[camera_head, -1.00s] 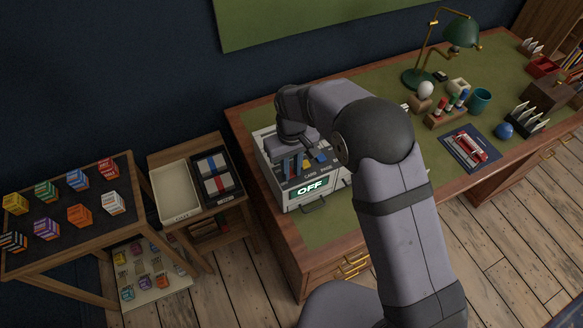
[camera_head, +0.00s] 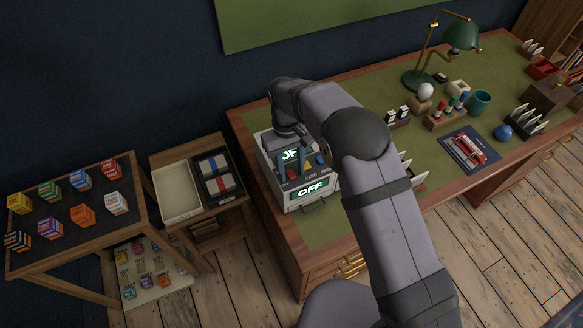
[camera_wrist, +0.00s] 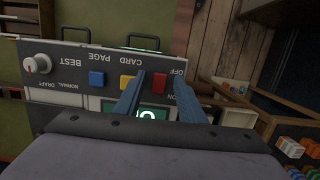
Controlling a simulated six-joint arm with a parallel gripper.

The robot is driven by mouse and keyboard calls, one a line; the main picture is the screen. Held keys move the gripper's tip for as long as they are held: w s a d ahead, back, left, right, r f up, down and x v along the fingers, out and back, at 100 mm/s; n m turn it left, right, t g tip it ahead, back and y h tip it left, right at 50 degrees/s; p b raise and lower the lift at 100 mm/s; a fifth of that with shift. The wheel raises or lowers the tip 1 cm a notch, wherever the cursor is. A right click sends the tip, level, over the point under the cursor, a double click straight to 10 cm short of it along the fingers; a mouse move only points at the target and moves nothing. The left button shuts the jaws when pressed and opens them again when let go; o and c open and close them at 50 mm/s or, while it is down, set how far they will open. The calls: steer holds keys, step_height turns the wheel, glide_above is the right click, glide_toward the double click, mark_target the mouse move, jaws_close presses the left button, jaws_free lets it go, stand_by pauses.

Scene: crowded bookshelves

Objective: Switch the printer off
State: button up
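The printer (camera_head: 312,206) is a light grey box with a dark control panel on the left end of the desk. Its front display (camera_head: 311,189) reads OFF in lit letters. A second lit display (camera_head: 292,155) behind the panel is partly hidden by my gripper. In the wrist view, the panel (camera_wrist: 60,62) appears upside down, with a red switch (camera_wrist: 159,83) between OFF and ON labels. My gripper (camera_wrist: 158,80) is open, its two blue fingers apart on either side of the red switch in that view. Whether they touch it I cannot tell. It also shows over the panel in the head view (camera_head: 301,165).
A side table with an empty tray (camera_head: 178,192) stands left of the desk (camera_head: 330,234). A lamp (camera_head: 460,32) and small items occupy the desk's right.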

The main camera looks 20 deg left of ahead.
mark_target(291, 172)
steer(key=r+b, duration=0.1)
steer(key=r, duration=0.3)
steer(key=r+b, duration=0.1)
steer(key=r, duration=0.1)
steer(key=shift+w+a+r+b, duration=0.35)
steer(key=shift+w+a+r, duration=0.05)
steer(key=shift+r, duration=0.25)
steer(key=s+d+r+m, duration=0.1)
steer(key=d+m, duration=0.1)
steer(key=d, duration=0.7)
steer(key=d+r+m, duration=0.2)
steer(key=d, duration=0.8)
steer(key=s+d+f+m, duration=0.1)
steer(key=s+d+m, duration=0.1)
steer(key=s+d, duration=0.5)
steer(key=s+d+f+m+t+y, duration=0.1)
steer(key=s+d+f+m, duration=0.1)
steer(key=s+d, duration=0.5)
steer(key=shift+s+d+f+m, duration=0.15)
steer(key=shift+s+d+m, duration=0.1)
steer(key=shift+s+m, duration=0.25)
